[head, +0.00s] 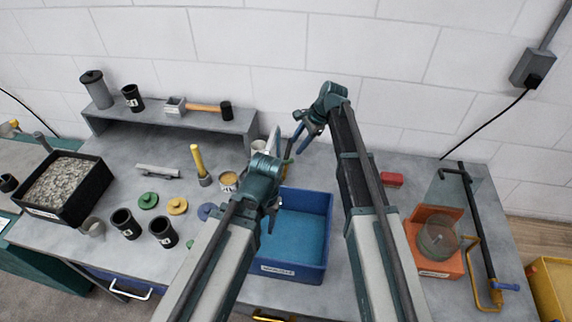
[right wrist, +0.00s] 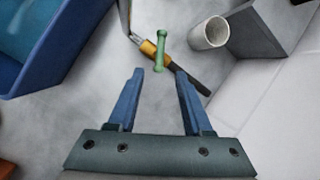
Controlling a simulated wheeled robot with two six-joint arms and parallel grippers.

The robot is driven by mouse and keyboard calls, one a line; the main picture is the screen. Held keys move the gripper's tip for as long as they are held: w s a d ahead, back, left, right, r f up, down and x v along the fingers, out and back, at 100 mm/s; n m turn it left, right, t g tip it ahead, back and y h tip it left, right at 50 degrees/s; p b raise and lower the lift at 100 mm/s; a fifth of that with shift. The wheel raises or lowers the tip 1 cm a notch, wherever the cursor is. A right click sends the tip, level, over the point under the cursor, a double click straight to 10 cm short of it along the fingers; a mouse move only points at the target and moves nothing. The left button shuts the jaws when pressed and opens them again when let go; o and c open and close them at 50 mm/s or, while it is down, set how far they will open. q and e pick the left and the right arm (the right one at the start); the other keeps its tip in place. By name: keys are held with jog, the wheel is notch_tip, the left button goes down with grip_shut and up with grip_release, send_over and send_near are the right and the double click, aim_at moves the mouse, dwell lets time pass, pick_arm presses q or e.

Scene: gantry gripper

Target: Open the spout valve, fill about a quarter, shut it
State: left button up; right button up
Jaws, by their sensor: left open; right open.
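A dark pipe (head: 478,225) with a bent upper end lies along the right of the table, with a blue handle (head: 507,286) near its lower end and a yellow pipe beside it. I cannot tell for sure which part is the spout valve. A clear round vessel (head: 437,240) sits at an orange box (head: 430,268); its fill level is unclear. My right gripper (head: 298,143) is open and empty near the back wall. In the right wrist view its blue fingers (right wrist: 159,95) point toward a green bar (right wrist: 161,50) by an orange-and-black tool (right wrist: 160,52). My left gripper (head: 272,212) is open over the blue bin.
A blue bin (head: 326,215) stands mid-table. A raised shelf (head: 235,122) with containers and a hammer is at the back left. Cups, coloured discs and a black gravel box (head: 95,195) fill the left. A red block (head: 392,180) lies right of my right arm.

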aim_at(285, 161)
pick_arm(q)
notch_tip(285, 161, down, 8)
jog(key=b, duration=0.7)
pick_arm(e)
jog(key=x, duration=0.8)
jog(key=shift+f, duration=0.4)
pick_arm(q)
jog(key=shift+f+b, duration=0.55)
jog(key=shift+f, duration=0.05)
pick_arm(e)
jog(key=shift+a+f, duration=0.4)
jog(key=shift+f, duration=0.2)
pick_arm(q)
jog(key=shift+r, duration=0.1)
pick_arm(e)
jog(key=shift+r, duration=0.1)
jog(key=shift+c, duration=0.3)
grip_shut()
